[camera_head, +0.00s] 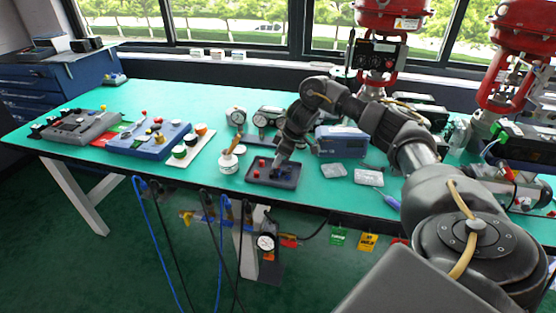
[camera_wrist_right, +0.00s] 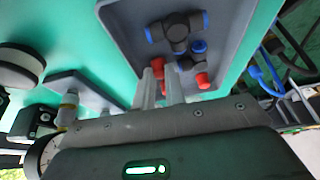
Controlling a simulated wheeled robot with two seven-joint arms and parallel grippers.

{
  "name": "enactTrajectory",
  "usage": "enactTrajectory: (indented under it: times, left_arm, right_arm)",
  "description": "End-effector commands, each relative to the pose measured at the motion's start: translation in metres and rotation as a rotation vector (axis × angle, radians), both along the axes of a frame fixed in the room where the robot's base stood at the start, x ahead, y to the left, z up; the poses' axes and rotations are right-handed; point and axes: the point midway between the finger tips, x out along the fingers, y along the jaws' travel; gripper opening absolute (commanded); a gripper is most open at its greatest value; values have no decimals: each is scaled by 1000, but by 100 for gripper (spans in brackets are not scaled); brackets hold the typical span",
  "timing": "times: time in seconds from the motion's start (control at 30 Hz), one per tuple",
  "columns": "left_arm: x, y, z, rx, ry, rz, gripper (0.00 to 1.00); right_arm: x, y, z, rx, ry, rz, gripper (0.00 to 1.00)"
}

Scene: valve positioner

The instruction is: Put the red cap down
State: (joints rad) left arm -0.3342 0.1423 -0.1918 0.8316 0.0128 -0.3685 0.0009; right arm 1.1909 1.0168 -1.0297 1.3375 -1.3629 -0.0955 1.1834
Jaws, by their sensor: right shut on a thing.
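My right gripper (camera_head: 281,162) reaches down over a dark grey tray (camera_head: 288,184) on the green table. In the right wrist view, its two pale fingertips (camera_wrist_right: 161,82) are shut on a red cap (camera_wrist_right: 178,69), which is mostly hidden by the fingers. The tray (camera_wrist_right: 222,57) also shows there, and the fingertips are over its edge region. Another red cap (camera_wrist_right: 203,81) lies in the tray beside the fingers. I cannot tell whether the held cap touches the tray floor. My left gripper is not in view.
Black fittings with blue ends (camera_wrist_right: 177,32) lie in the tray. A small white round-based tool holder (camera_head: 228,163) stands left of the tray, and gauges (camera_head: 236,116) stand behind it. Clear packets (camera_head: 368,177) lie to the right. Bare table shows in front of the tray's left side.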

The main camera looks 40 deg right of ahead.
Motion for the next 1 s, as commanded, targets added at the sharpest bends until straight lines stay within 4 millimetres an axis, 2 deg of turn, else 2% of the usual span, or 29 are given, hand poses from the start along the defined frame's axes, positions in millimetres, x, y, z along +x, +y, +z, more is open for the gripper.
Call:
enactTrajectory:
  times: [0.1,0.13,0.2,0.47,0.57,0.73,0.93,1.0]
  left_arm:
    - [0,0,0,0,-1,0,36]
    - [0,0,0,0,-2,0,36]
    - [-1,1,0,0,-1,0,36]
    - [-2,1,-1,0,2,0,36]
    - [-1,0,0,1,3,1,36]
    - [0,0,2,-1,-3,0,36]
    - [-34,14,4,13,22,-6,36]
    - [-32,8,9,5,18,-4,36]
  right_arm:
    - [0,0,-1,-1,1,0,0]
    - [0,0,-2,-1,1,0,14]
    - [0,0,-2,0,0,0,21]
    - [0,0,-1,0,0,0,21]
    - [-1,-1,5,0,-2,0,21]
    - [-9,-8,32,0,-4,-1,21]
    - [-23,-18,76,-3,-4,-2,21]
    - [-27,-20,88,-1,-4,0,21]
